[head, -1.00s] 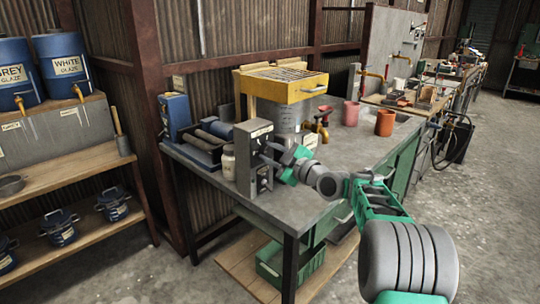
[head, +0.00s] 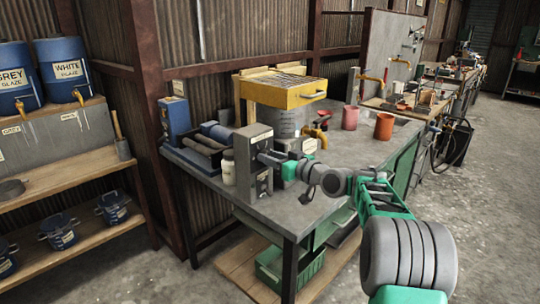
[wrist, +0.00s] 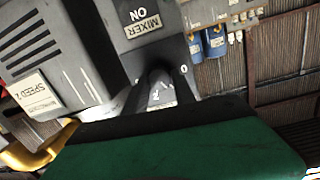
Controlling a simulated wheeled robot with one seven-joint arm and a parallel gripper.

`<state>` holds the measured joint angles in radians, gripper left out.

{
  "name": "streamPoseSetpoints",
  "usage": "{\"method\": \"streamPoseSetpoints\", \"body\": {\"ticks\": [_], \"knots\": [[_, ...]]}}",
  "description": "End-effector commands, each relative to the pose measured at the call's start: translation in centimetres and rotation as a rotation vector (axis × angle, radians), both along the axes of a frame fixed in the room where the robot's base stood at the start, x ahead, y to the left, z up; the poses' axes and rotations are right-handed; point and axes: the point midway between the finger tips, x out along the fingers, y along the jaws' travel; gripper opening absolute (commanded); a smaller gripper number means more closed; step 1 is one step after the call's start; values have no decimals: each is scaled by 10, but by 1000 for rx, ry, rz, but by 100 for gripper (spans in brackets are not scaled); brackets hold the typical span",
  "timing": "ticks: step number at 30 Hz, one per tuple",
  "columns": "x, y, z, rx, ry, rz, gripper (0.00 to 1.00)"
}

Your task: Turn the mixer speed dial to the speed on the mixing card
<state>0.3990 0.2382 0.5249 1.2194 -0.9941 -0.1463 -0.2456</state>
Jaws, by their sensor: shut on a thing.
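The mixer control box (head: 253,155) is a grey upright box at the bench's near left end. In the wrist view its face carries an upside-down MIXER ON label (wrist: 141,22). The grey speed dial (wrist: 158,82) is on that face, with small scale marks beside it. My gripper (head: 270,158) is at the box's right face, shut on the dial; its green and black body (wrist: 180,145) hides the lower part of the wrist view. The mixing card (wrist: 36,97), on a grey vented block, reads SPEED with a digit that looks like 2, tilted and small.
A white-lidded jar (head: 229,168) stands left of the box, beside a tray of rollers (head: 192,152). A yellow-framed sieve (head: 283,90) stands behind. Pink (head: 350,118) and orange (head: 384,127) pots are farther right.

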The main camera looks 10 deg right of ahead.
Motion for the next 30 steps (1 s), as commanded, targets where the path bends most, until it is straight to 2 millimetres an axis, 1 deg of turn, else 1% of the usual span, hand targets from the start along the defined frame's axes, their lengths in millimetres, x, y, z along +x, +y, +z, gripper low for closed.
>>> {"method": "streamPoseSetpoints", "body": {"ticks": [5,21,30], "knots": [[0,-1,3,134,99,0,0],[2,-3,3,546,399,-1,0],[2,-3,1,722,525,-1,0]]}}
